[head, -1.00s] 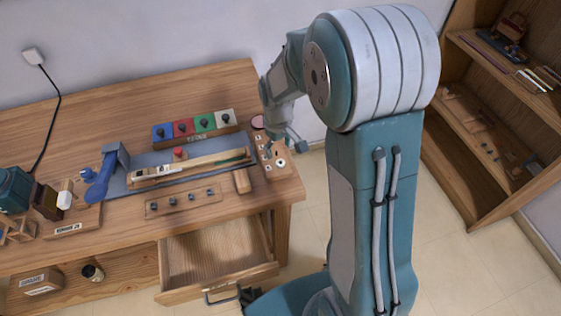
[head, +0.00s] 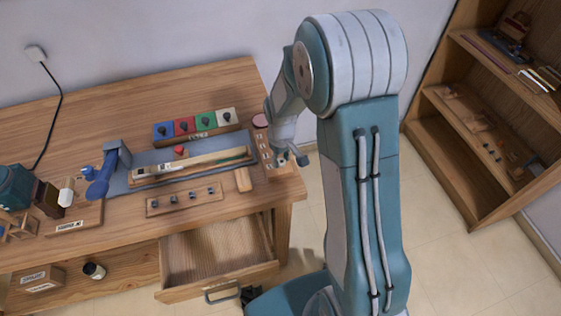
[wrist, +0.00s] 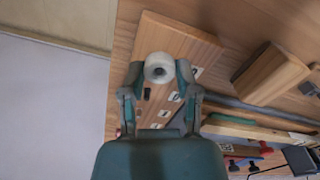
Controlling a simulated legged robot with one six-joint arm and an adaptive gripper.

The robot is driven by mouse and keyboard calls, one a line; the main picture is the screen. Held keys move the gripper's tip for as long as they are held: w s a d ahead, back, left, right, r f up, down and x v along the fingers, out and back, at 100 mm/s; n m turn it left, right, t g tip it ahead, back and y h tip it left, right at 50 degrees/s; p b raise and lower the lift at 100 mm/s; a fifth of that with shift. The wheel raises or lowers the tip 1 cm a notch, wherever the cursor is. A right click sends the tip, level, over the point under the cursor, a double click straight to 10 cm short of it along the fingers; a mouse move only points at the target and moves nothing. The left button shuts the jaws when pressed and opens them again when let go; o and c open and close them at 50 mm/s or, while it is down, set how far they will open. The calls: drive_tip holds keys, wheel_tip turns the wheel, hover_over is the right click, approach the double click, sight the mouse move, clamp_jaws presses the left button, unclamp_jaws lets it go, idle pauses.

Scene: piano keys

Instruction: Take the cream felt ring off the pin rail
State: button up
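My gripper (wrist: 159,71) has one finger on each side of the ring. The fingers are spread, and I cannot tell whether they touch it. In the head view my gripper (head: 291,160) is over the rail at the right end of the desk, and the arm hides most of the rail and the ring. The rail's marked labels show in part.
A small wooden block (head: 243,180) lies left of the rail. The keyboard piece (head: 190,165) lies on a blue-grey mat. Coloured blocks (head: 204,122) stand behind it, and a pegged board (head: 184,200) in front. A drawer (head: 215,255) stands open below the desk edge.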

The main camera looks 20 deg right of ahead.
drive_tip(key=shift+d, duration=0.15)
drive_tip(key=shift+c, duration=0.5)
